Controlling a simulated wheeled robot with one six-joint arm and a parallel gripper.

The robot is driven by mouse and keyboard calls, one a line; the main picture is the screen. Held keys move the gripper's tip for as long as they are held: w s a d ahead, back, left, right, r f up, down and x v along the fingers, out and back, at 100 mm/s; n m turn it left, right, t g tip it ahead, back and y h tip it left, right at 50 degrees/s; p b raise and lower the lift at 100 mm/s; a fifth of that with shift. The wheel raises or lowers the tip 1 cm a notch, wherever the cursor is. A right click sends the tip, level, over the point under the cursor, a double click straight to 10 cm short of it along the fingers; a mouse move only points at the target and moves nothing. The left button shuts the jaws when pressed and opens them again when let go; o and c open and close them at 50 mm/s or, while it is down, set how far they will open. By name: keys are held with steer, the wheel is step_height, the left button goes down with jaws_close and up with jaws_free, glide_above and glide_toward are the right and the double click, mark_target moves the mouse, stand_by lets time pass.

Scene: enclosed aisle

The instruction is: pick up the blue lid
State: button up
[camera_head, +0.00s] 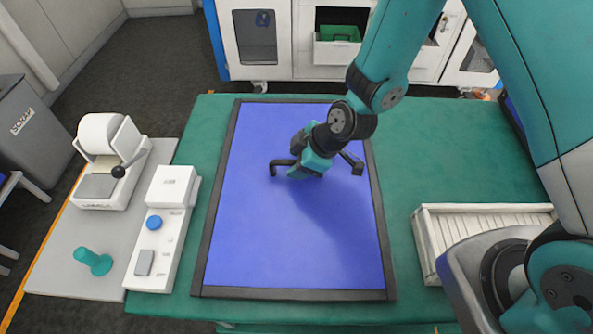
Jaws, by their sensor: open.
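A small round blue lid (154,222) lies on the long white holder (139,268) at the left side of the green table. My gripper (315,170) is over the blue mat, to the right of the lid and farther back. Its two dark fingers are spread wide, and nothing shows between them. The gripper is well apart from the lid. Its height above the mat is hard to tell.
The blue mat (290,260) has a dark raised frame. A grey block (145,262) and a white box (172,186) share the holder. Farther left are a white machine (108,165) and a teal peg (93,260). A white slatted crate (480,222) stands at right.

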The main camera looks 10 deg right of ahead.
steer(key=shift+a+f, duration=0.2)
steer(key=shift+f, duration=0.15)
steer(key=shift+w, duration=0.1)
jaws_close()
